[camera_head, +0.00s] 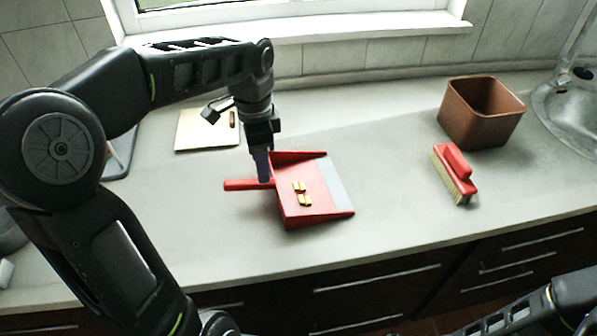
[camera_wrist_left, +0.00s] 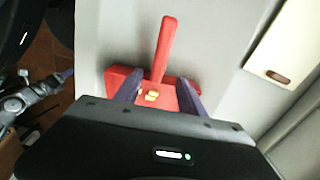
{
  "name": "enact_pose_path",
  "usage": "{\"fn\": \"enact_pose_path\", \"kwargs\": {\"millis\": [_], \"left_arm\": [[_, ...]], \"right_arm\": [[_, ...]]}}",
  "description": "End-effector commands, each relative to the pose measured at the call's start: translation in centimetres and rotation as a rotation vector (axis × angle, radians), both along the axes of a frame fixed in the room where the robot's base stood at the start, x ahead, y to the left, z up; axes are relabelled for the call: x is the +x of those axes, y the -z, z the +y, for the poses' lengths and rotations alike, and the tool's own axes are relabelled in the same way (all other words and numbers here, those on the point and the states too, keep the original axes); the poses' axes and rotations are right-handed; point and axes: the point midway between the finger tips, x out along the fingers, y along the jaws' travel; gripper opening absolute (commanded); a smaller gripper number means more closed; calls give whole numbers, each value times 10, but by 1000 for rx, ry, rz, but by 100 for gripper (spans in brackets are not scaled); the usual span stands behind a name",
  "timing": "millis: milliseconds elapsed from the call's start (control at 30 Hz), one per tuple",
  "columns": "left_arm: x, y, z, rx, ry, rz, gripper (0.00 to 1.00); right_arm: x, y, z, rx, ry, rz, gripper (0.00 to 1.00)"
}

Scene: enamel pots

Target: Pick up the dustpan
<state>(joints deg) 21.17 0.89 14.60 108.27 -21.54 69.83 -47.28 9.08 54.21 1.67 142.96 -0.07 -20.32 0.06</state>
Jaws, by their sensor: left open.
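The red dustpan (camera_head: 313,208) lies on the grey counter near its middle, with its handle (camera_head: 243,185) pointing left and a pale lip at its right side. Small yellow pieces (camera_head: 301,194) lie in its pan. My left gripper (camera_head: 264,180) is right above the pan where the handle joins it. In the left wrist view the two fingers of my left gripper (camera_wrist_left: 160,90) are spread apart, with the base of the red handle (camera_wrist_left: 164,50) between them. I cannot tell whether the fingers touch the dustpan. My right gripper is not clearly seen in the head view.
A red brush (camera_head: 456,171) with pale bristles lies on the right. Behind it stand a brown bin (camera_head: 482,112) and a metal sink (camera_head: 570,118). A pale board (camera_head: 207,130) lies behind my left arm. The counter between dustpan and brush is clear.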

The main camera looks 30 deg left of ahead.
Motion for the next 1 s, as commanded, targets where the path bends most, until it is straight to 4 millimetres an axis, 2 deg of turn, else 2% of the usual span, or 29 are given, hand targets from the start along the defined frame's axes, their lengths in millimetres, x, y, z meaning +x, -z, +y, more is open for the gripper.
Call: {"fn": "enact_pose_path", "kwargs": {"millis": [267, 533, 867, 1000], "left_arm": [[0, 1, 0, -1, 0, 1, 47], [-1, 25, 0, -1, -1, 3, 47], [0, 28, 0, -1, -1, 1, 47], [0, 40, -1, -1, 0, 4, 47]], "right_arm": [[0, 0, 0, 0, 0, 0, 60], [0, -1, 0, 0, 0, 0, 60], [0, -1, 0, 0, 0, 0, 60], [0, -5, 0, 0, 0, 1, 60]]}}
